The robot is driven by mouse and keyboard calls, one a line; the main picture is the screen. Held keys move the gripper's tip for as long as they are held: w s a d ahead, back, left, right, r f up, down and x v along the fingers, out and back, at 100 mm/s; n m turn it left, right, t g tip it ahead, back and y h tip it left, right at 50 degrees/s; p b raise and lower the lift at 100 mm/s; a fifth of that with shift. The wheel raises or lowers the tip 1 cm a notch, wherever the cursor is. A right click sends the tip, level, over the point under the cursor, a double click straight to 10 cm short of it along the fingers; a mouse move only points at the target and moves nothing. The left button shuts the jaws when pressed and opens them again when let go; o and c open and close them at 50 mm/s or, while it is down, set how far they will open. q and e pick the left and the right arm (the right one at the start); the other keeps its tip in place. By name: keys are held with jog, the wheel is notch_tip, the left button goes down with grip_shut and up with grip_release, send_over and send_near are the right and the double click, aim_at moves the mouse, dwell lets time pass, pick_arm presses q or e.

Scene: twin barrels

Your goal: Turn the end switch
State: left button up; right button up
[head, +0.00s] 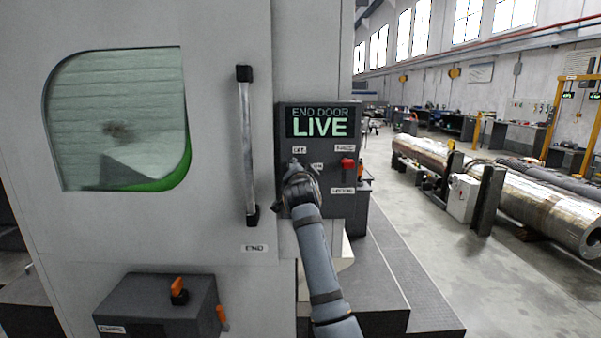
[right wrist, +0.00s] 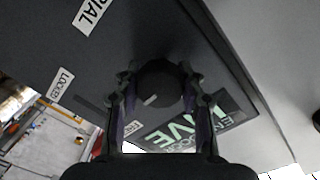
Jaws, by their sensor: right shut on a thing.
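The end switch is a round black knob (right wrist: 160,92) with a white pointer mark, seen in the right wrist view on a dark control panel (head: 286,120). The mark sits at the knob's lower left in that view, toward a small white label (right wrist: 133,128). The panel display (head: 320,122) reads END DOOR LIVE. My right gripper (right wrist: 159,77) is shut on the knob, one finger on each side. In the head view my right gripper (head: 294,170) covers the knob, below and beside the OFF and ON labels (head: 299,150). My left gripper is not in view.
A red switch (head: 347,165) stands on the panel's right side, above a LOCKED label (head: 342,191). A vertical door handle (head: 247,150) is left of the panel. A dark box with an orange lever (head: 178,290) juts out below. Open floor and large steel cylinders lie to the right.

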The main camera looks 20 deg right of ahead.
jog(key=shift+f, duration=0.15)
jog(key=o, duration=0.9)
jog(key=shift+a, duration=0.1)
jog(key=o, duration=0.3)
jog(key=shift+w, duration=0.2)
jog(key=shift+s, duration=0.15)
jog(key=v, duration=0.7)
jog(key=shift+s, duration=0.1)
